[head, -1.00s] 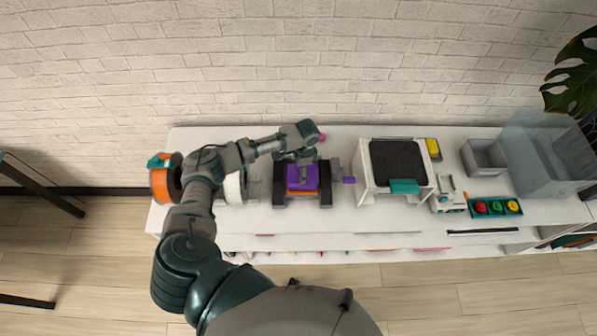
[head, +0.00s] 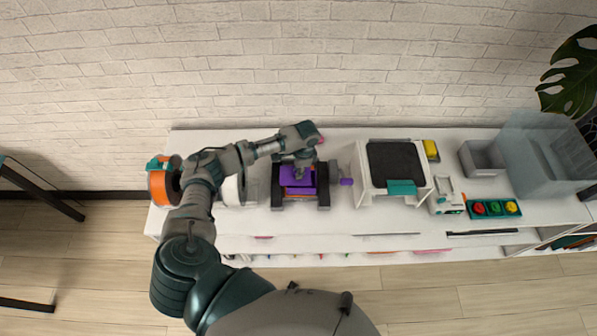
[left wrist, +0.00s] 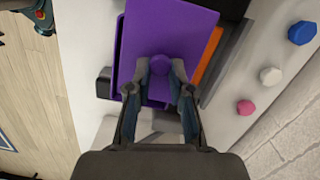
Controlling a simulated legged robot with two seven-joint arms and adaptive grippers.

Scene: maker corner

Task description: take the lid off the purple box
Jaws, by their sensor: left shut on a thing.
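My left gripper (head: 300,172) is shut on the small round purple knob (left wrist: 270,76) on top of the purple lid (left wrist: 168,35). In the head view, the lid (head: 296,180) sits over a dark stand with an orange part (head: 298,191) showing at its front edge. In the left wrist view, orange (left wrist: 210,55) also shows beside the lid, and more purple shows at the lid's left edge. Little of the purple box shows beneath the lid. I cannot tell whether the lid touches it. My right gripper is out of view.
A white machine with a dark top (head: 395,162) stands further right. Spools (head: 162,187) stand at left.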

